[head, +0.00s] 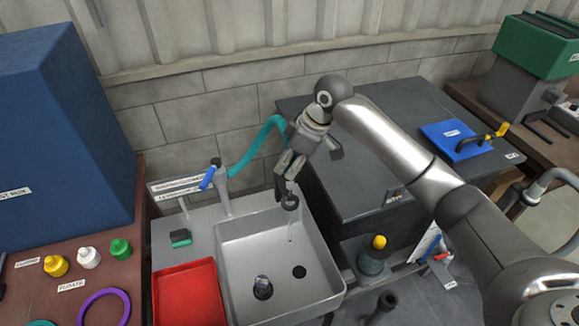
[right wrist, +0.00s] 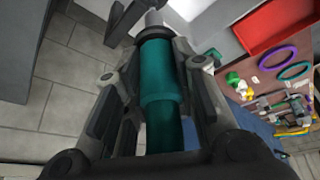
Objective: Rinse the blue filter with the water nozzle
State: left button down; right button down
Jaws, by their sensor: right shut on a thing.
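My right gripper (head: 289,170) is shut on the teal grip of the water nozzle (right wrist: 159,78). The nozzle's dark head (head: 290,202) points down over the back of the sink, and a thin pale stream (head: 291,231) falls from it. A teal hose (head: 262,142) runs from the nozzle to the tap post (head: 222,190), which has a blue lever (head: 207,178). A small dark round thing (head: 262,288) with a pale top stands in the sink (head: 240,262), left of the dark drain (head: 299,271). I cannot tell if it is the blue filter. My left gripper is not in view.
A red tray (head: 187,293) lies left of the sink, with a green-and-black sponge (head: 180,238) behind it. Yellow, white and green caps and a purple ring (head: 104,307) are on the brown bench. A dark cabinet (head: 385,130) stands right of the sink, with a blue tray (head: 455,140).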

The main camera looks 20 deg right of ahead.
jog(key=shift+s+a+r+p, duration=0.1)
jog(key=shift+s+a+p, duration=0.15)
jog(key=shift+p, duration=0.25)
jog(key=shift+s+a+p, duration=1.8)
jog(key=shift+s+p, duration=0.2)
jog(key=s+a+p, duration=0.3)
jog(key=s+a, duration=0.1)
jog(key=shift+s+p, duration=0.25)
jog(key=shift+p, duration=0.1)
